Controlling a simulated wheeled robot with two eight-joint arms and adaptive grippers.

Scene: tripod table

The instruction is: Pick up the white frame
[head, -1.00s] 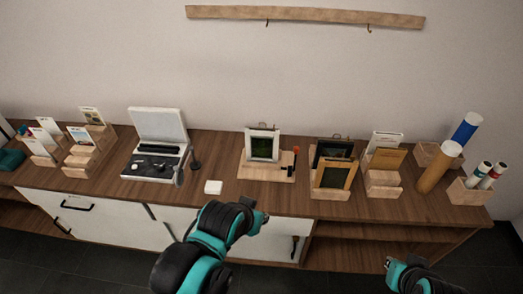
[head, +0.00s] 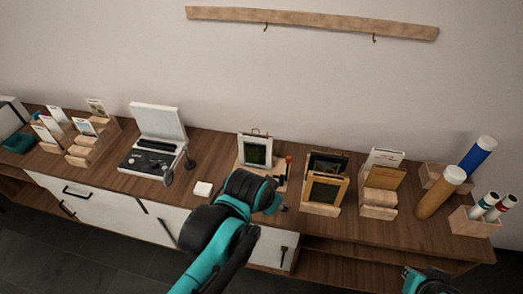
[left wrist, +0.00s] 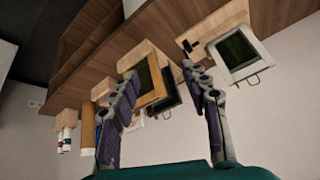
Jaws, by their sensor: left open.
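The white frame (head: 255,151), around a dark green picture, leans upright on a wooden stand (head: 243,180) near the middle of the sideboard. In the left wrist view the white frame (left wrist: 262,67) is at the upper right, outside my fingers. My left gripper (left wrist: 160,72) is open and empty. In the head view my left gripper (head: 277,200) is just in front of the stand, to the right of and below the white frame, apart from it. My right gripper (head: 412,274) is low at the right edge region, partly cut off, its jaws unclear.
A wooden-framed picture (head: 325,190) and a dark frame (head: 328,162) stand close right of the white frame. A small red-topped tool (head: 289,163) is on the stand. Rolled tubes (head: 440,195) stand right.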

